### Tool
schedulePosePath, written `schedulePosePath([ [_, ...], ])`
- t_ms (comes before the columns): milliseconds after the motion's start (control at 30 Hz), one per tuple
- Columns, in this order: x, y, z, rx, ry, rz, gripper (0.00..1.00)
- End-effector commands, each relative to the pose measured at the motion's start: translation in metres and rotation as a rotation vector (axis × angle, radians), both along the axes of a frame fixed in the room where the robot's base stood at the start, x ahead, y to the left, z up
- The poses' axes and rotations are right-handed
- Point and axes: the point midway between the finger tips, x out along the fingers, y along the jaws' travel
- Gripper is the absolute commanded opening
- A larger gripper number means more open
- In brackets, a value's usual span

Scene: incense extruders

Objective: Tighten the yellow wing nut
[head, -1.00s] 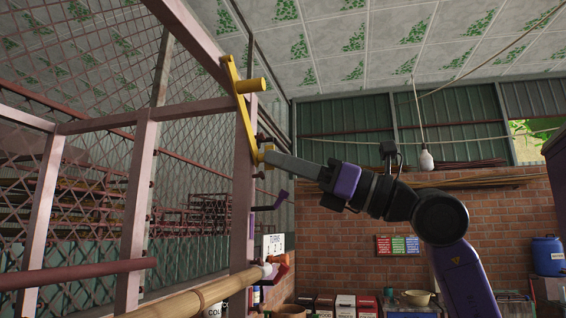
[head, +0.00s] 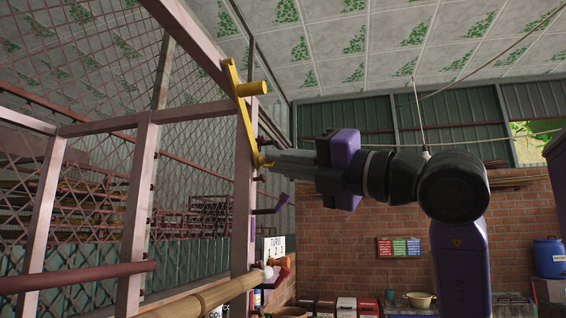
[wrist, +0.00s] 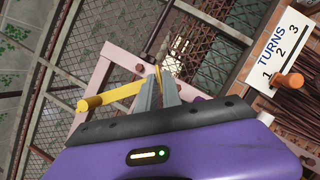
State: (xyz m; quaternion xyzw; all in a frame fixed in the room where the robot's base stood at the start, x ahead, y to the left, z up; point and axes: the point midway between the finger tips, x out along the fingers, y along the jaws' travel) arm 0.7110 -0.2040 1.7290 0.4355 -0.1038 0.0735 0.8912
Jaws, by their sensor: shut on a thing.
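A yellow crank arm (head: 242,122) with a round yellow handle (head: 252,88) stands against a pinkish post in the head view. The small yellow wing nut (head: 265,160) is at its lower end, mostly hidden by my fingertips. My gripper (head: 272,163) reaches in from the right and is shut on the nut. In the wrist view, a thin yellow piece of the nut (wrist: 157,73) shows between the fingertips of my gripper (wrist: 159,88). The crank arm (wrist: 122,91) runs left from there to its handle (wrist: 91,103).
A purple lever (head: 270,208) sticks out from the post below. A bamboo pole (head: 205,295) and an orange knob (wrist: 288,82) by a TURNS sign (wrist: 278,48) are nearby. Wire mesh panels fill the left.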

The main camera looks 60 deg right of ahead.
Motion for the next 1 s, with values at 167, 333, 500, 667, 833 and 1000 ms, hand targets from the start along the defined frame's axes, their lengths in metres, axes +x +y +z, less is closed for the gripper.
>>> schedulePosePath([
  [167, -0.0006, 0.0017, 0.0021, 0.154, 0.057, 0.001, 0.0],
  [333, -0.0006, 0.0016, 0.0025, 0.299, 0.11, 0.0, 0.0],
  [500, -0.0005, 0.0018, 0.0033, 0.423, 0.155, 0.0, 0.0],
  [667, -0.0007, 0.0019, 0.0037, 0.512, 0.187, 0.0, 0.0],
  [833, -0.0007, 0.0017, 0.0041, 0.575, 0.21, 0.001, 0.0],
  [1000, -0.0006, 0.0014, 0.0042, 0.607, 0.222, 0.0, 0.0],
])
